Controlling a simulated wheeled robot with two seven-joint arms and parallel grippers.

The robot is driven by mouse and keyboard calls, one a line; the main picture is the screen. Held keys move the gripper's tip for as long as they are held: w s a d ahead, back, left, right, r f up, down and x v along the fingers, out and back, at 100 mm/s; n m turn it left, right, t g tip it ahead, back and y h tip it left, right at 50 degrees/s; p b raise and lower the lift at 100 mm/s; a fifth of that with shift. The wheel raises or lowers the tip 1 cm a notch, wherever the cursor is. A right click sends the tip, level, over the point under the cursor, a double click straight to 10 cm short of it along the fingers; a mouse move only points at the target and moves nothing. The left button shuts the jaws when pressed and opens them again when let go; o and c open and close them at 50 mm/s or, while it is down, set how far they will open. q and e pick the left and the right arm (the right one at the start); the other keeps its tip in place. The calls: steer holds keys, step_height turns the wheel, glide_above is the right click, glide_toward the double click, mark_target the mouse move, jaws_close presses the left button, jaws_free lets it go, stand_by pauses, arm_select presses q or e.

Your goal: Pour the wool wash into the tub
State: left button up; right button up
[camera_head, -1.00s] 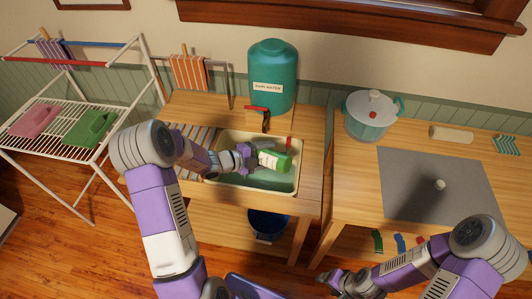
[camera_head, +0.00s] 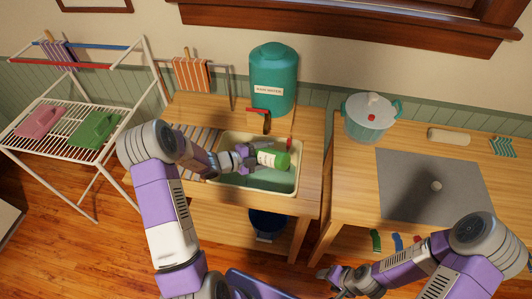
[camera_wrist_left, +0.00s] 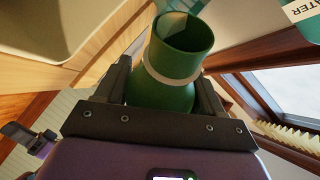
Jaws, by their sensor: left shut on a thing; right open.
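The wool wash is a green bottle (camera_head: 280,160) with a white label too small to read. It lies tilted well over on its side above the cream tub (camera_head: 262,192) in the washstand. My left gripper (camera_head: 246,157) is shut on the bottle. In the left wrist view the bottle (camera_wrist_left: 165,95) sits between both fingers, its mouth uncapped with a pale ring around the neck. I cannot see any stream of liquid. The tub floor looks greenish. My right gripper (camera_head: 335,281) is open and empty, low in front of the right table.
A teal rain water tank (camera_head: 273,80) with a red-handled tap stands behind the tub. A lidded pot (camera_head: 370,118), grey mat (camera_head: 415,185) and rolled cloth (camera_head: 449,137) are on the right table. A drying rack (camera_head: 65,125) stands left; a dark blue bucket (camera_head: 267,222) is below.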

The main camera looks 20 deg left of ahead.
stand_by(0.3)
arm_select(q)
steer(key=shift+a+r+n+h+p, duration=0.25)
steer(key=shift+r+n+h+p, duration=0.25)
steer(key=shift+p, duration=0.65)
steer(key=shift+a+r+n+t+p, duration=0.2)
steer(key=shift+n+t+p, duration=0.1)
steer(key=shift+p, duration=0.25)
steer(key=shift+w+a+r+n+h, duration=0.1)
steer(key=shift+r+n+h, duration=0.05)
steer(key=shift+n+h, duration=0.2)
steer(key=shift+a+r+n+t+h+p, duration=0.35)
steer(key=shift+a+n+h+p, duration=0.15)
steer(key=shift+p, duration=0.2)
steer(key=shift+d, duration=0.1)
